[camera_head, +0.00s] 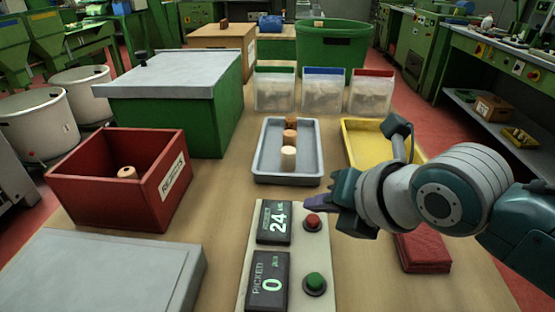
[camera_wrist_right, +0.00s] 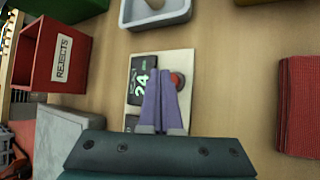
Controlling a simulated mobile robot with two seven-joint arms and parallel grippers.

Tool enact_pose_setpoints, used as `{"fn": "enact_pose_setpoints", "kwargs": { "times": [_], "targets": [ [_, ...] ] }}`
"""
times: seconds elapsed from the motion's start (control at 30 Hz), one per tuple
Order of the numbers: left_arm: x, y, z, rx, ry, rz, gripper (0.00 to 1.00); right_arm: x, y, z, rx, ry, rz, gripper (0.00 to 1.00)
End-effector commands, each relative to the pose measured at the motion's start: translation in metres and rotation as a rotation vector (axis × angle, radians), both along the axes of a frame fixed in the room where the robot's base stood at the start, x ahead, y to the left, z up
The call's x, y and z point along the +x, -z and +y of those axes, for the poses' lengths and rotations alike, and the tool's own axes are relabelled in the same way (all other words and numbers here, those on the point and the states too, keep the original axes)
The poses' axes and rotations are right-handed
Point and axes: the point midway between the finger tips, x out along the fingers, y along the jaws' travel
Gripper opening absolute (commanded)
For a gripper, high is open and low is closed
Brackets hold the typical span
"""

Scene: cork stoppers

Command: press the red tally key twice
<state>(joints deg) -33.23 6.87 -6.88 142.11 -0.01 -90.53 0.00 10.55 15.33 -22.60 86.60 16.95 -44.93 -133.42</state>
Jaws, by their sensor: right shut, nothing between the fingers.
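The red tally key (camera_head: 312,221) is a round red button on a dark base, at the upper right of a pale panel (camera_head: 258,235). Beside it a display (camera_head: 274,222) reads 24. Below, a green key (camera_head: 315,282) sits beside a display (camera_head: 267,282) marked PICKED that reads 0. My right gripper (camera_head: 312,203) is shut and empty, its purple fingertips at or just above the red key. In the right wrist view the fingers (camera_wrist_right: 162,82) partly cover the panel, with the red key (camera_wrist_right: 178,80) just right of them. I cannot tell whether they touch it. My left gripper is not in view.
A grey tray (camera_head: 259,178) with several corks lies behind the panel. A red REJECTS box (camera_head: 107,200) holding a cork stands left. A yellow tray (camera_head: 350,150) and a folded red cloth (camera_head: 424,252) are right. A grey lid (camera_head: 105,272) lies front left.

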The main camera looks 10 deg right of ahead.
Motion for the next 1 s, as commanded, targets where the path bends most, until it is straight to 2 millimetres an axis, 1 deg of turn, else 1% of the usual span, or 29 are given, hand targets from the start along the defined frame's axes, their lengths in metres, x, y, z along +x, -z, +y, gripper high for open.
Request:
{"fn": "enact_pose_setpoints", "kwargs": {
  "times": [0.37,0.67,1.0],
  "targets": [
    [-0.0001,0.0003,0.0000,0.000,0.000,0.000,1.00,-0.0001,0.0003,0.0000,0.000,0.000,0.000,0.00],
    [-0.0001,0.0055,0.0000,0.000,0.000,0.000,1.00,0.0001,0.0088,-0.0002,-0.001,0.000,0.000,0.00],
    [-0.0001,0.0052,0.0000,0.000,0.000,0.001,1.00,0.0000,0.0087,0.0000,0.000,0.000,0.000,0.00]
  ]
}}
